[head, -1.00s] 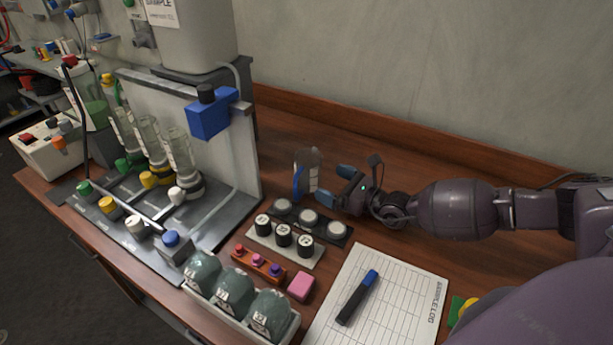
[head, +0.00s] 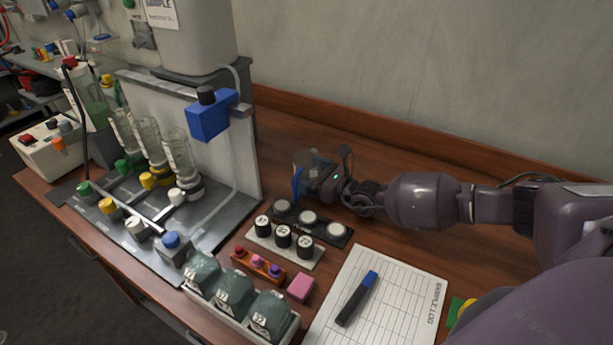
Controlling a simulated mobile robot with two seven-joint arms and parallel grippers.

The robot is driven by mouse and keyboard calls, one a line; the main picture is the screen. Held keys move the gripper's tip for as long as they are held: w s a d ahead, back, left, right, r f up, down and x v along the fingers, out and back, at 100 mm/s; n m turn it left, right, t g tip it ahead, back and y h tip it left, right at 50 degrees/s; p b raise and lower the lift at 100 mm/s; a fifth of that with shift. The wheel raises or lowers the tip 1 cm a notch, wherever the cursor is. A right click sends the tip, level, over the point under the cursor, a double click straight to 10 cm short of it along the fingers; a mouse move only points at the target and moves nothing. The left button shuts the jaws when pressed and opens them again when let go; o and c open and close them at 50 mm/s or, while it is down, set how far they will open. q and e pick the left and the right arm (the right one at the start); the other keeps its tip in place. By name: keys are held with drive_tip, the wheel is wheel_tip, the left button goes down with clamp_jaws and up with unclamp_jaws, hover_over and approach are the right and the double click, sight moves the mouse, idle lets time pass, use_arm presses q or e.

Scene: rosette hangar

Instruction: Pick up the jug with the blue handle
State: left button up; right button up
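The jug (head: 302,157) is a small clear vessel with a blue handle (head: 297,184) on its left side. It stands on the wooden bench right of the dispensing rig. My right gripper (head: 313,178) reaches in from the right and is at the jug, overlapping its right side and lower part. Its fingertips are hard to make out against the jug, so I cannot tell whether they are closed on it. My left gripper is not in view.
A tray of white-topped black knobs (head: 308,218) lies just in front of the jug. The rig with a blue block (head: 209,120) stands left. A sample log (head: 400,300) with a marker lies front right. The bench behind the jug is clear.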

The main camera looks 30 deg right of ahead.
drive_tip(key=c, duration=0.8)
drive_tip(key=shift+o, duration=0.2)
